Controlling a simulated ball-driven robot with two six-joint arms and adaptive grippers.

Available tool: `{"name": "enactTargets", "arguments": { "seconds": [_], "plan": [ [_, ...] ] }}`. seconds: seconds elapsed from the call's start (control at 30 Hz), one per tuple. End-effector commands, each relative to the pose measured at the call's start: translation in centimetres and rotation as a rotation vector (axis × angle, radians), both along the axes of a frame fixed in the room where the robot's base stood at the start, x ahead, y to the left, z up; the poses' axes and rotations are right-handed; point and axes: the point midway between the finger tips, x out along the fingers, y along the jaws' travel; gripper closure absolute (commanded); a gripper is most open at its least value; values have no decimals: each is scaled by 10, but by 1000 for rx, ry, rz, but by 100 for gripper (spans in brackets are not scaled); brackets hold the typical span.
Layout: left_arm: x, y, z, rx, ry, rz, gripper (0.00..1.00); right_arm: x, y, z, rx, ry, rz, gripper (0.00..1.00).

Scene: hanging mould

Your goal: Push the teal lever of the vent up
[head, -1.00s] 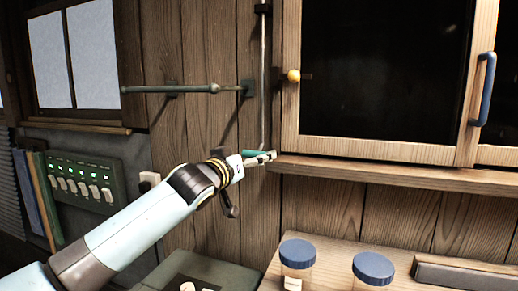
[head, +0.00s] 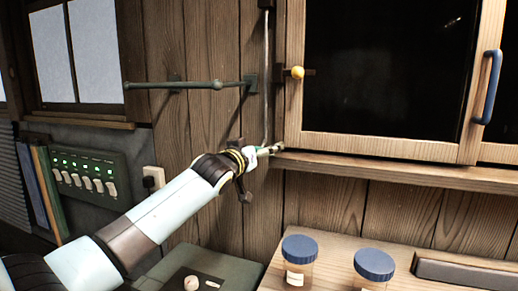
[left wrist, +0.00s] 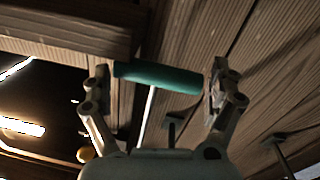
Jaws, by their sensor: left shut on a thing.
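The vent's teal lever (left wrist: 160,76) is a short teal bar at the end of a thin metal rod (head: 267,80). The rod runs up the wooden wall beside the cabinet. In the left wrist view the bar lies crosswise between my two fingers, near their tips. In the head view my left gripper (head: 270,150) is at the rod's lower end, by the cabinet's lower left corner. It hides most of the lever, with only a little teal showing. My left gripper is shut on the lever. My right gripper is not in view.
The cabinet ledge (head: 400,172) is close to the right of my left gripper. A yellow knob (head: 297,72) and a wall bar (head: 185,85) are above it. Two blue-lidded jars (head: 299,249) stand on the wooden surface below. A switch panel (head: 85,177) is at left.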

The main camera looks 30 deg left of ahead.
Motion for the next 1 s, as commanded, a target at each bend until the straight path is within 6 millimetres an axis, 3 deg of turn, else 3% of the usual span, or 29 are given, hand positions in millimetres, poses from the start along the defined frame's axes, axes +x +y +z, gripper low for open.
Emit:
{"name": "enactTargets", "arguments": {
  "seconds": [0.03, 0.2, 0.37, 0.73, 0.87, 1.0],
  "plan": [
    [0, 0, 0, 1, -1, -1, 47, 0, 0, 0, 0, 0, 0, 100],
    [0, 0, 1, 1, -1, -1, 66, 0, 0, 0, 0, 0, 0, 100],
    [0, 0, 9, 2, -2, -1, 66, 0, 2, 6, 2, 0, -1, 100],
    [1, 0, 89, 8, -9, -1, 67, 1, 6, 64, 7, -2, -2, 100],
    [0, 0, 101, 8, -7, -1, 68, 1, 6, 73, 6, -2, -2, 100],
    [1, -1, 99, 6, -8, -2, 83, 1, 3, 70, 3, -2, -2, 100]
  ]
}}
